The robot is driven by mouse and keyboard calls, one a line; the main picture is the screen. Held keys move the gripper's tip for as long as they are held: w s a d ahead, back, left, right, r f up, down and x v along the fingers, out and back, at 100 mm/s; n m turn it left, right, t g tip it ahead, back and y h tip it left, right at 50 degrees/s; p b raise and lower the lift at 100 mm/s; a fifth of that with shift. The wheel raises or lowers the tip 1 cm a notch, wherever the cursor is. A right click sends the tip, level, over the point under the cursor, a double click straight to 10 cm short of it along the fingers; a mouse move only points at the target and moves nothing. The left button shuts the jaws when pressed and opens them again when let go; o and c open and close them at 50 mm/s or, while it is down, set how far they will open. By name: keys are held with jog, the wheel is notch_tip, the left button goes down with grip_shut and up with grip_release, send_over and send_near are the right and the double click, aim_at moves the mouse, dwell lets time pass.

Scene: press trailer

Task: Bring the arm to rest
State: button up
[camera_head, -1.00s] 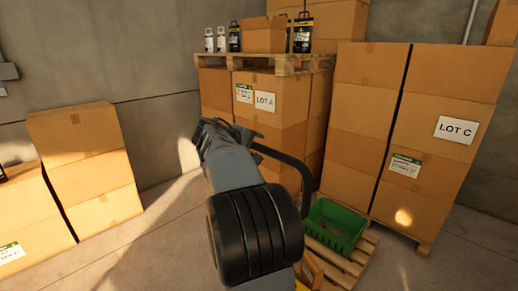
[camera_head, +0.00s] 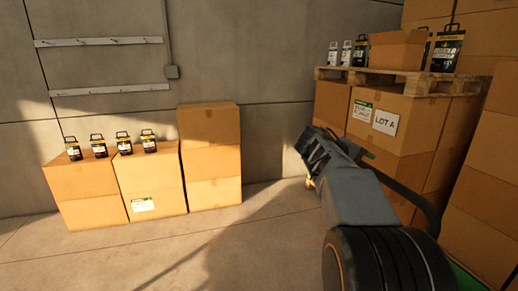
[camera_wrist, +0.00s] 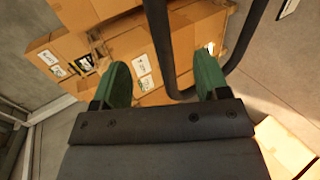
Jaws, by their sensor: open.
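My gripper shows in the wrist view (camera_wrist: 163,88) with its two green fingers wide apart and nothing between them. Beyond the fingers are cardboard boxes with white labels, seen tilted. In the head view my arm (camera_head: 355,190) reaches up from the lower right, and its dark wrist end is in front of the floor and wall, left of the LOT A stack (camera_head: 400,122). The fingertips are hard to make out in the head view.
Low box stacks (camera_head: 82,190) with several dark packs on top stand at the left, beside a taller stack (camera_head: 210,150). A pallet (camera_head: 395,80) with packs and an open carton (camera_head: 397,50) tops the LOT A stack. Another tall stack (camera_head: 485,190) is at the right edge. Floor (camera_head: 240,235) is clear between.

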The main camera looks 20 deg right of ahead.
jog(key=a+f+t+y, duration=0.1)
jog(key=a+f+y, duration=0.25)
jog(key=f, duration=0.45)
jog(key=s+a+f+t+y, duration=0.1)
jog(key=s+a+f+y, duration=0.2)
jog(key=a, duration=0.6)
jog(key=s+a+f+t+y, duration=0.1)
jog(key=s+a+f, duration=0.3)
jog(key=a, duration=0.5)
jog(key=s+a+f+t+y, duration=0.1)
jog(key=s+a+f+y, duration=0.2)
jog(key=a, duration=0.6)
jog(key=shift+s+a+f+n+t+y, duration=0.15)
jog(key=shift+s+f+n+t+y, duration=0.25)
jog(key=shift+f+y, duration=0.4)
jog(key=shift+r, duration=0.1)
jog(key=shift+c, duration=0.2)
